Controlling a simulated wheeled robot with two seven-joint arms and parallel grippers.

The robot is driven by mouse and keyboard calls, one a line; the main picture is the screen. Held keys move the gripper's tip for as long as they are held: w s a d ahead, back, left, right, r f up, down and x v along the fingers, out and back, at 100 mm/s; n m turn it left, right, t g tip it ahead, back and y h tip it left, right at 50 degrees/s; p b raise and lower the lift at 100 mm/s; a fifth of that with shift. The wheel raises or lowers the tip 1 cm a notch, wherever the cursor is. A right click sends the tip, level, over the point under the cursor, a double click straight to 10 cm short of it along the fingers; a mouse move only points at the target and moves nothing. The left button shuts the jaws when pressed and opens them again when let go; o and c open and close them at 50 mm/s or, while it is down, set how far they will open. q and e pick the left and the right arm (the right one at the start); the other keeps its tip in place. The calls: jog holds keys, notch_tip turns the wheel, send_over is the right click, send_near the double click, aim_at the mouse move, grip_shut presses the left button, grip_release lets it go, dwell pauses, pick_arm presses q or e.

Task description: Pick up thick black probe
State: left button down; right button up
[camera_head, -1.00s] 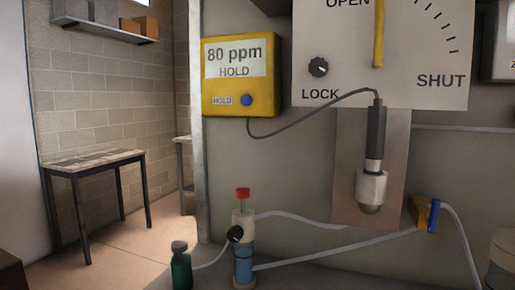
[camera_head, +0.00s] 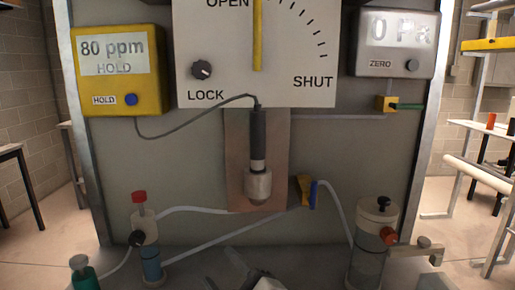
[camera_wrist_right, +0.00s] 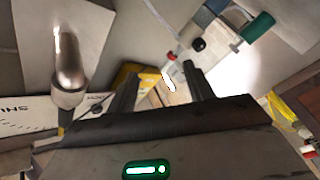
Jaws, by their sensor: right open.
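The thick black probe (camera_head: 258,140) hangs upright at the middle of the panel, in front of a brown backing plate (camera_head: 278,150). Its lower end is a silver metal collar and tip, and a thin dark cable runs from its top to the yellow 80 ppm meter (camera_head: 122,70). In the right wrist view the probe's metal end (camera_wrist_right: 70,65) shows at the left, outside the jaws. My right gripper (camera_head: 248,272) is at the bottom edge of the head view, below the probe and apart from it. In the wrist view its fingers (camera_wrist_right: 158,84) are open, with nothing held.
A white dial board (camera_head: 300,60) is above the probe. A bottle with a red cap (camera_head: 146,235) and a green bottle (camera_head: 84,275) stand at the left. A clear jar (camera_head: 370,250) stands at the right. Pale tubes (camera_head: 225,242) cross below the probe.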

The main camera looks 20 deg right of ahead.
jog(key=a+r+n+y, duration=0.7)
jog(key=r+n+y, duration=0.2)
jog(key=r+n, duration=0.4)
jog(key=s+a+r+n+g+y+p, duration=0.15)
jog(key=a+r+n+g+y, duration=0.25)
jog(key=n+g, duration=0.4)
jog(key=s+a+r+n+g+y, duration=0.35)
jog(key=r+n+g+y, duration=0.2)
jog(key=n, duration=0.55)
jog(key=n+h+p, duration=0.3)
jog(key=n+h, duration=1.9)
jog(key=h, duration=0.5)
send_near(258, 123)
jog(key=x, duration=0.7)
jog(key=shift+f, duration=0.2)
jog(key=shift+x, duration=0.9)
jog(key=shift+y, duration=0.25)
jog(key=p+x, duration=0.1)
jog(key=x, duration=0.3)
jog(key=shift+w+d+f, duration=0.1)
jog(key=shift+w, duration=0.2)
pick_arm(q)
jog(key=shift+s+a+r+g+y, duration=0.15)
jog(key=shift+s+a+r, duration=0.1)
jog(key=shift+r, duration=0.25)
jog(key=shift+s+a+r+g+y, duration=0.15)
jog(key=shift+a+r, duration=0.1)
jog(key=shift+r, duration=0.25)
